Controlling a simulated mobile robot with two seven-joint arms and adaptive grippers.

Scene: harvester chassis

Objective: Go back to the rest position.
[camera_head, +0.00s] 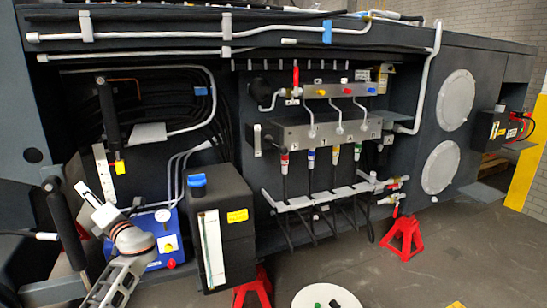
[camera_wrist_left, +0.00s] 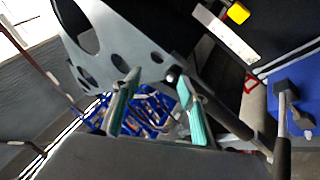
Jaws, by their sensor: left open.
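My left arm comes in at the lower left of the head view, with its gripper (camera_head: 92,200) raised in front of the left end of the chassis. In the left wrist view the two teal-padded fingers of the left gripper (camera_wrist_left: 155,82) stand apart with nothing held between them. A grey plate with holes (camera_wrist_left: 120,50) lies beyond the fingertips; I cannot tell whether they touch it. My right gripper is in neither view.
A black-handled lever (camera_head: 66,222) stands close left of my gripper. A blue box with a gauge (camera_head: 165,235) and a black tank with a blue cap (camera_head: 225,225) are to its right. Red stands (camera_head: 404,238) and a white round table (camera_head: 326,298) are on the floor.

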